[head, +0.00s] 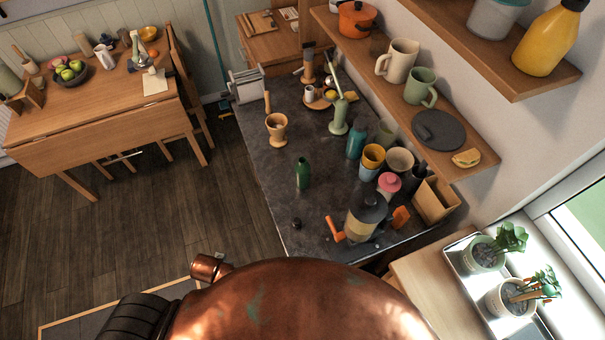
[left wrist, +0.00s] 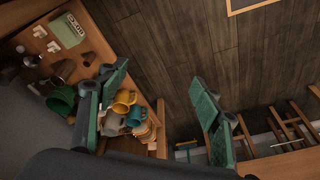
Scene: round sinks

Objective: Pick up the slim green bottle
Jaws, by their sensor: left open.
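The slim green bottle (head: 303,172) stands upright on the dark countertop (head: 270,195), near its left edge in the head view. It is dark green and stands apart from the other things. I cannot make out the bottle in the left wrist view. Neither gripper shows in the head view, so the left gripper's distance from the bottle cannot be told. My right gripper is out of view.
A wooden mortar (head: 276,128) and a pale green vase (head: 339,118) stand behind the bottle. A wall shelf (head: 463,135) overhangs the counter's right side. Open floor (head: 150,225) lies left.

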